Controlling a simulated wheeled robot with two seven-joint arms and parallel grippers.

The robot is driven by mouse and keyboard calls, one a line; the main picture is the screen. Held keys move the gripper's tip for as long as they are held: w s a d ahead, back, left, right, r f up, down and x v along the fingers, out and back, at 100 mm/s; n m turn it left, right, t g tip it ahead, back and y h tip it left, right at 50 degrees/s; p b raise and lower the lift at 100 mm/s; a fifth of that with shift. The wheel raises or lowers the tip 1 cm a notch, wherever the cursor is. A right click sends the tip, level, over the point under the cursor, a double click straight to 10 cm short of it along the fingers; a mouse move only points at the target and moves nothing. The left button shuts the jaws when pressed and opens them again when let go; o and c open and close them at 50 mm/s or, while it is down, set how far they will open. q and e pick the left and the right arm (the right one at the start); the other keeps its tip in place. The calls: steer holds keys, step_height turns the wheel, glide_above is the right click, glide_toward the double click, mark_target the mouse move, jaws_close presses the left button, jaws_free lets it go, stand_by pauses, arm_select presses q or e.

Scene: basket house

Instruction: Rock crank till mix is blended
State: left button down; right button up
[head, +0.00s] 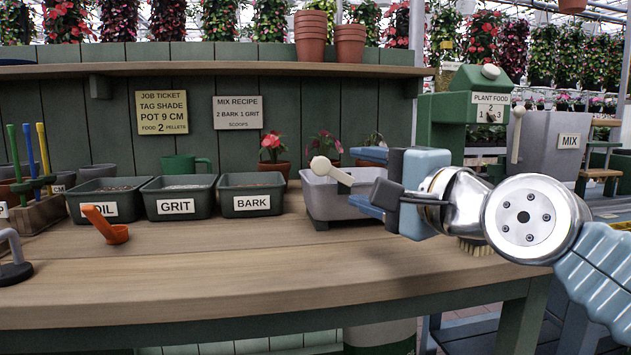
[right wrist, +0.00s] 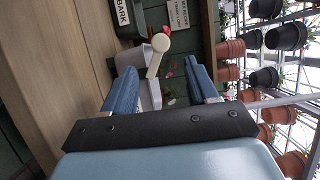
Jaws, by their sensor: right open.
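The crank (head: 332,170), a cream arm with a round knob, slants up to the left from the small grey tub (head: 337,200) on the bench. My right gripper (head: 366,181) comes in from the right, level with the crank. Its two blue fingers are apart, one above the other, with nothing held. In the right wrist view the crank (right wrist: 154,64) shows in line with the gap between the fingers (right wrist: 162,68), its knob beyond the fingertips. I cannot tell whether they touch. The inside of the tub is hidden. My left gripper is out of view.
Bins for bark (head: 252,204), grit (head: 177,208) and soil (head: 113,207) stand left of the tub. An orange scoop (head: 107,227) lies before them. A green plant food dispenser (head: 472,105) stands behind my right arm.

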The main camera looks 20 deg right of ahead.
mark_target(324, 168)
steer(key=w, duration=0.4)
steer(key=w+a+p, duration=0.1)
steer(key=w, duration=0.3)
steer(key=w+a, duration=0.1)
steer(key=w, duration=0.3)
steer(key=shift+w, duration=0.25)
steer(key=shift+c, duration=0.2)
jaws_close()
